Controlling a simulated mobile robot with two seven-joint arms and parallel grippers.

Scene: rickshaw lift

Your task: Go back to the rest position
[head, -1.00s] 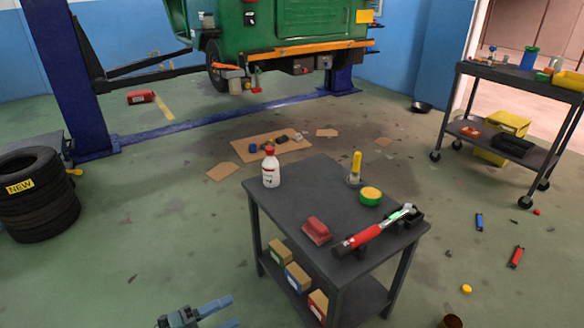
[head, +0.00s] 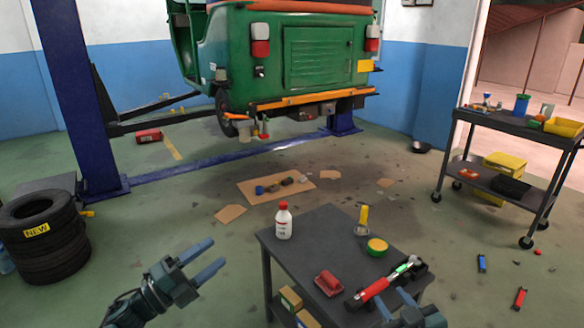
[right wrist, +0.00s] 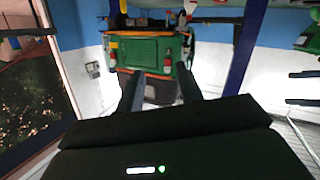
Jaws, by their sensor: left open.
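My left gripper (head: 198,268) is at the lower left in the head view, left of the dark tool cart. Its two blue-grey fingers are apart with nothing between them. My right gripper (head: 408,308) is at the bottom edge in the head view, in front of the cart's near right corner and partly cut off. In the right wrist view, its fingers (right wrist: 159,78) stand apart with no object held. Beyond them is the green rickshaw (right wrist: 140,52), which also shows raised on the lift in the head view (head: 300,70).
Tyres (head: 45,245) stand at left, a second cart (head: 510,127) at right.

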